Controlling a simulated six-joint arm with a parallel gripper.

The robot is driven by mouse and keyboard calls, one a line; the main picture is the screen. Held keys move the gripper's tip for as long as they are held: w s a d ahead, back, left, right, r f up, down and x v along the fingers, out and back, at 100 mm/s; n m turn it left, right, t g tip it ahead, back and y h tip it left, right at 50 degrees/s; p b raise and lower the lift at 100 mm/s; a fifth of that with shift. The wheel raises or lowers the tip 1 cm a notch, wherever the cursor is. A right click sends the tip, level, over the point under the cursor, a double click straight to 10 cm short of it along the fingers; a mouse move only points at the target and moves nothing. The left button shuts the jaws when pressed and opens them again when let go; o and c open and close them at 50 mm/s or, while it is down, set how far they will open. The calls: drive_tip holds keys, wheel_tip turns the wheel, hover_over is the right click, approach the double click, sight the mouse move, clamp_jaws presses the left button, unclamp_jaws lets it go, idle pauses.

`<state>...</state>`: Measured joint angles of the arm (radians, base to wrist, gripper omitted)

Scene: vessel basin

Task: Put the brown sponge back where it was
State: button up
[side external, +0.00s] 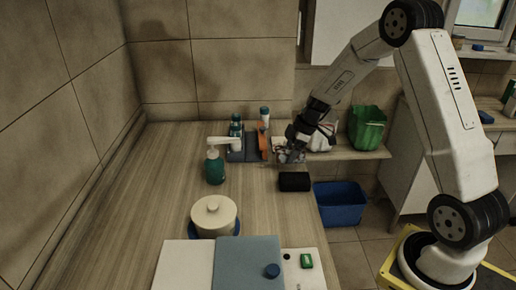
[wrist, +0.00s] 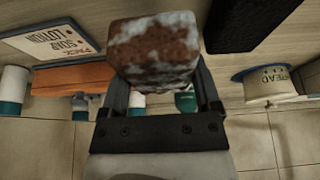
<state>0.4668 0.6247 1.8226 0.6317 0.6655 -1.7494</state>
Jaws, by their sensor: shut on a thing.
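The brown sponge (wrist: 155,42), a block mottled rusty brown and whitish, sits between the two fingers of my gripper (wrist: 160,85) in the wrist view. The fingers are shut on its sides. In the side view my gripper (side external: 289,155) is low over the right edge of the counter, just behind a black block (side external: 294,181). The sponge is small and hard to make out there. The black block also shows in the wrist view (wrist: 248,18), apart from the sponge. I cannot tell the exact gap between sponge and counter.
A grey caddy (side external: 240,152) with bottles and an orange item stands left of my gripper. A green pump bottle (side external: 214,167) is beside it. A cream lidded pot (side external: 213,214) and boards (side external: 247,264) are nearer. A blue bin (side external: 340,203) is off the counter's right edge. The left counter is clear.

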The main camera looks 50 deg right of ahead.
drive_tip(key=shift+w+f, duration=0.3)
drive_tip(key=shift+f, duration=1.55)
drive_tip(key=shift+f, duration=0.15)
drive_tip(key=o, duration=1)
drive_tip(key=shift+r, duration=0.2)
drive_tip(key=v, duration=1.2)
